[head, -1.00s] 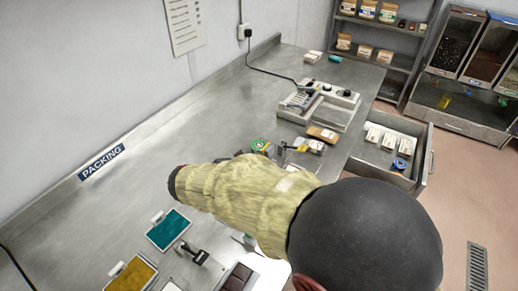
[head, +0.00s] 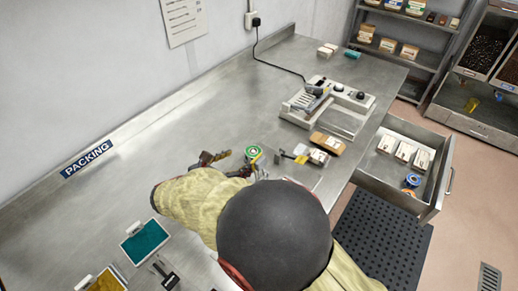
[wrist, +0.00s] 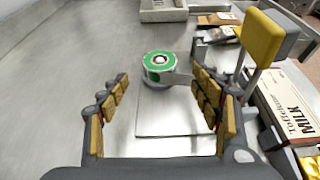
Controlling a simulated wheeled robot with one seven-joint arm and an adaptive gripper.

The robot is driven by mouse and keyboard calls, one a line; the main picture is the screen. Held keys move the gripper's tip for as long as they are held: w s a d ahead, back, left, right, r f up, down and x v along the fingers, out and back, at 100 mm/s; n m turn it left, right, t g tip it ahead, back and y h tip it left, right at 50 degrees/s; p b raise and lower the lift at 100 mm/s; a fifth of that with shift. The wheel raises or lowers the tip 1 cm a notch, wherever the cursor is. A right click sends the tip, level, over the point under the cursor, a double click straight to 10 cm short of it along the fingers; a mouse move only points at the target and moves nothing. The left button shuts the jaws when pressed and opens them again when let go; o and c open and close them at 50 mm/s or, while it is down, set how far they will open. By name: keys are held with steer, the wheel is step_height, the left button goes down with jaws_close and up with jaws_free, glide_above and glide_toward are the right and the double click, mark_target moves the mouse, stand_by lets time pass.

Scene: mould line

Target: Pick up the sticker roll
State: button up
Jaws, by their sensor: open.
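The sticker roll (head: 253,152) has a green and white face and stands on the steel bench. In the wrist view the roll (wrist: 160,63) lies flat, face up, with a pale strip running off its right side. My gripper (head: 226,162) is open and low over the bench, just left of the roll in the head view. In the wrist view my gripper (wrist: 158,86) has its yellow-padded fingers spread to either side. The roll is beyond the fingertips, between their lines, and I see no contact.
A sealing machine (head: 325,106) stands farther back. An open drawer (head: 443,180) holds white boxes and blue and orange rolls. Bench left is clear.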

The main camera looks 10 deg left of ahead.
mark_target(252, 153)
steer(key=b+x, duration=0.3)
steer(key=x, duration=0.4)
steer(key=shift+w+d, duration=0.15)
steer(key=shift+w, duration=0.15)
steer(key=c, duration=0.3)
steer(key=c, duration=0.8)
steer(key=shift+c, duration=0.4)
